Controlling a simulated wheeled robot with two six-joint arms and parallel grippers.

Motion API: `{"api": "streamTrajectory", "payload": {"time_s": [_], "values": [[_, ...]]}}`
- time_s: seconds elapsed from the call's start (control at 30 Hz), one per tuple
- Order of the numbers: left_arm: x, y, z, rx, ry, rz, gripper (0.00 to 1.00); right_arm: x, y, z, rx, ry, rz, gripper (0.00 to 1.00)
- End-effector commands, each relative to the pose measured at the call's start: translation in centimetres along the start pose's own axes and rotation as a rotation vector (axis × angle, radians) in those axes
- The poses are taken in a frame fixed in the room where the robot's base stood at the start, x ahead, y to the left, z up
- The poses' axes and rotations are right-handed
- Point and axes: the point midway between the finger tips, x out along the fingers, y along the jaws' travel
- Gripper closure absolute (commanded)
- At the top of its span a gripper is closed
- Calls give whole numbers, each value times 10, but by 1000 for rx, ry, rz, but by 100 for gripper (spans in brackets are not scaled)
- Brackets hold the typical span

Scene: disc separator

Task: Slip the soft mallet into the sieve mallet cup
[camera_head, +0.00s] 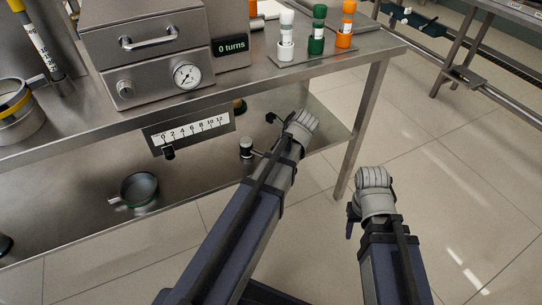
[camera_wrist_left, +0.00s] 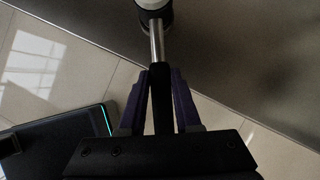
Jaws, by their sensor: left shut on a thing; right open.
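The soft mallet shows in the left wrist view as a pale head (camera_wrist_left: 152,4), a metal shaft (camera_wrist_left: 157,40) and a dark grip (camera_wrist_left: 161,100). My left gripper (camera_wrist_left: 160,88) is shut on the dark grip, and the head points away from it. In the head view the mallet head (camera_head: 246,146) shows left of my left arm, beside the bench; the left fingers are mostly hidden behind that arm. A round, green-rimmed cup-like vessel (camera_head: 139,189) sits on the lower shelf; whether it is the sieve mallet cup I cannot tell. My right gripper (camera_head: 353,213) is open, mostly hidden.
The steel bench (camera_head: 225,105) carries a machine reading "0 turns" (camera_head: 231,46), a yellow-banded sieve (camera_head: 14,108) and a rack of capped tubes (camera_head: 316,38). A scale plate (camera_head: 190,131) is on its front. Bench leg (camera_head: 363,128) stands between my arms.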

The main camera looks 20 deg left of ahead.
Motion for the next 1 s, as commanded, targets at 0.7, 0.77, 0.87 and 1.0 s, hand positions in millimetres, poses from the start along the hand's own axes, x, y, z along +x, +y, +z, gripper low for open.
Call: {"api": "streamTrajectory", "payload": {"time_s": [0.7, 0.77, 0.87, 1.0], "values": [[8, 0, -8, 2, 6, -1, 33, 10, -1, -1, 0, 0, 0, 50], [8, 0, -8, 2, 5, -1, 33, 10, -1, -1, 0, 0, 0, 50], [9, 0, -7, 2, 5, -1, 33, 10, -1, -1, 0, 0, 0, 50], [9, 0, -7, 1, 5, -1, 33, 11, -1, -1, 0, 0, 0, 50]]}}
